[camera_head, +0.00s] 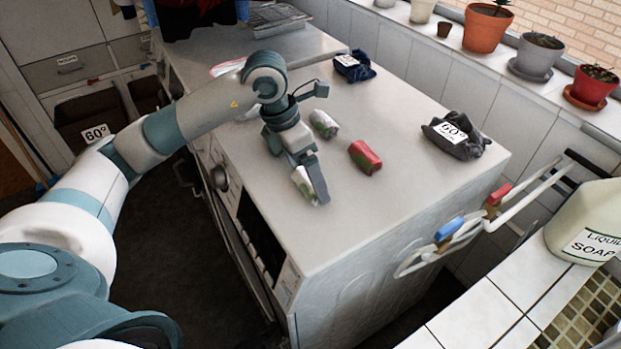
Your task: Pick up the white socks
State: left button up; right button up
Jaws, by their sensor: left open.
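A white rolled sock bundle with green marks (303,186) lies on the top of the washing machine (400,200), near its front edge. My left gripper (311,184) reaches down from the left, right at this bundle. Its jaws are open, with one dark finger along the bundle's right side; the other finger is hard to make out. A red bundle (365,157) lies to the right. My right gripper is not in view.
A dark grey cloth with a 60 label (458,138) and a dark blue cloth (354,67) lie farther back on the machine. Potted plants (485,27) line the sill. A soap bottle (592,225) and pipes with red and blue taps (449,229) are at right.

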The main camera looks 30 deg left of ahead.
pick_arm(q)
jog(key=shift+f, duration=0.2)
dwell(0.3)
jog(key=c, duration=1.1)
jog(key=shift+r, duration=0.2)
